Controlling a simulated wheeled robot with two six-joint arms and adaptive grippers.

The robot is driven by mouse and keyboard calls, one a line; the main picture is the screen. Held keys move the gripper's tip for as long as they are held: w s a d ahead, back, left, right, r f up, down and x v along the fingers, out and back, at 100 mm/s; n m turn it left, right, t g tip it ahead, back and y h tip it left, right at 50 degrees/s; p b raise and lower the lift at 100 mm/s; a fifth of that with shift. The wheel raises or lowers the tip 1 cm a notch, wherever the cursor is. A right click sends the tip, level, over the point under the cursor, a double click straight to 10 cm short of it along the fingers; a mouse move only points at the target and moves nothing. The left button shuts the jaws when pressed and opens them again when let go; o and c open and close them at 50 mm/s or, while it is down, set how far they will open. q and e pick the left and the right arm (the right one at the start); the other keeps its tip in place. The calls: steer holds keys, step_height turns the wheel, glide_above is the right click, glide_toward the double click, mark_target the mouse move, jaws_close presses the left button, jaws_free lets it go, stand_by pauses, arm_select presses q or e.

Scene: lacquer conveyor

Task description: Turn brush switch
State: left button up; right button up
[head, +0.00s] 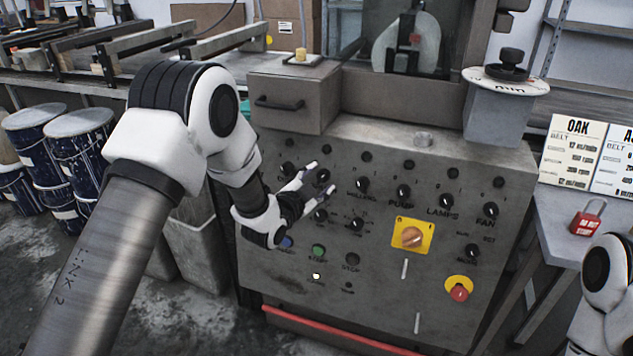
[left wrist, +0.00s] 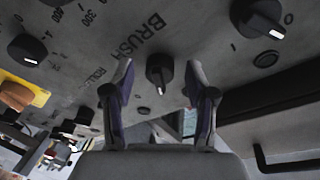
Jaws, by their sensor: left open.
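The brush switch is a black rotary knob (left wrist: 160,70) beside the printed word BRUSH in the left wrist view. Its light pointer mark is at the lower end of the knob in that view. In the head view the knob (head: 322,176) sits in the upper row of the grey control panel (head: 385,280), partly by my fingers. My left gripper (head: 319,177) is open at the panel, its fingers on either side of the knob; they also show in the left wrist view (left wrist: 160,82). I cannot tell whether they touch it. My right gripper is not in view.
Other black knobs stand close by, including the pump knob (head: 404,191) and the fan knob (head: 491,210). An orange switch on a yellow plate (head: 412,237) and a red stop button (head: 459,291) are lower right. A drawer (head: 289,97) juts out above the panel.

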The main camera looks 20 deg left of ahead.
arm_select(q)
steer(key=v, duration=1.2)
steer(key=s+d+f+g, duration=0.1)
steer(key=s+f+g, duration=0.3)
steer(key=f, duration=0.9)
steer(key=s+f+n+g+y, duration=0.2)
steer(key=s+f+n+g, duration=0.45)
steer(key=s+f, duration=1.25)
steer(key=s+a+n+g+y, duration=0.15)
steer(key=s+n+g, duration=0.4)
steer(key=s, duration=0.55)
step_height(320, 180, up, 17)
steer(key=m+p, duration=0.1)
steer(key=p, duration=1.6)
steer(key=shift+a+g+p, duration=0.3)
steer(key=shift+a+p, duration=0.05)
steer(key=shift+p, duration=0.05)
